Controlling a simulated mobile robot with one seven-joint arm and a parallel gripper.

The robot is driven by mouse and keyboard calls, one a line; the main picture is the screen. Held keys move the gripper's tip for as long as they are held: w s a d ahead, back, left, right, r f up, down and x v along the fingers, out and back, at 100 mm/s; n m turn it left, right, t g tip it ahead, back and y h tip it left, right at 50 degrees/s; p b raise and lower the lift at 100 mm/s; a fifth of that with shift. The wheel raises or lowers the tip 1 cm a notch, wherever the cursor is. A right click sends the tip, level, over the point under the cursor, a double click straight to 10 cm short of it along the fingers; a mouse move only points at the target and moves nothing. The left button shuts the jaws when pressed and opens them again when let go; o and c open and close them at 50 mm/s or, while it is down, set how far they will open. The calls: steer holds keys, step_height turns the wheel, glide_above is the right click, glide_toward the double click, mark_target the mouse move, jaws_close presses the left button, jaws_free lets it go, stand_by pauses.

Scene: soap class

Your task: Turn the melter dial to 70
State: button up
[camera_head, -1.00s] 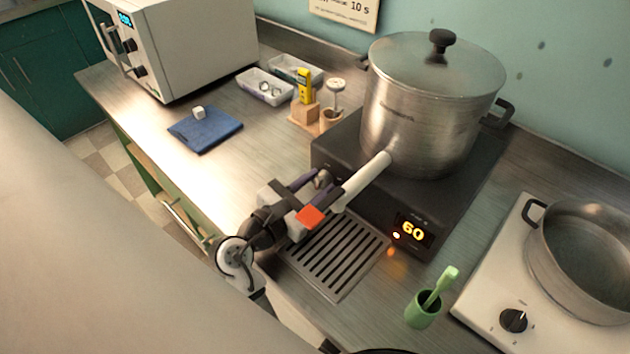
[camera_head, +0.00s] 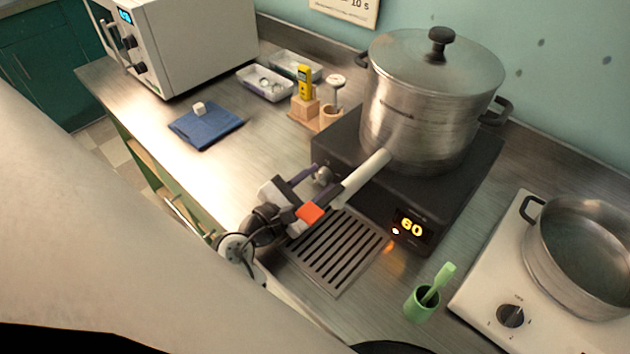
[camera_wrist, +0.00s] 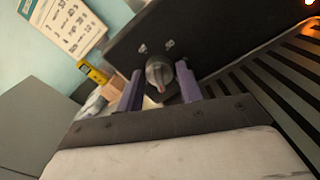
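The melter is a black base (camera_head: 365,190) carrying a large lidded steel pot (camera_head: 420,110) with a white spout. Its front display (camera_head: 411,227) reads 60 in yellow, with a lit orange lamp beside it. The melter dial (camera_wrist: 160,74) is a round grey knob with a reddish pointer mark, on the dark front face between two small printed labels. In the head view the dial (camera_head: 323,175) is partly hidden by my gripper. My gripper (camera_wrist: 160,88) has its two purple fingers on either side of the dial, apart, with a narrow gap visible at the left finger.
A slotted drip grate (camera_head: 337,250) lies under and right of my gripper. A green cup with a brush (camera_head: 422,304) and a hotplate with a pan (camera_head: 585,255) stand to the right. A blue cloth (camera_head: 206,124), trays and a wooden stand are at the left back.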

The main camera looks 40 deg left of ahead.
steer(key=o, duration=0.3)
steer(key=shift+s, duration=0.1)
steer(key=s, duration=0.4)
steer(key=s+a+b, duration=0.1)
steer(key=s, duration=0.4)
steer(key=s+a, duration=0.1)
steer(key=s, duration=0.3)
steer(key=shift+s, duration=0.3)
steer(key=shift+w, duration=0.15)
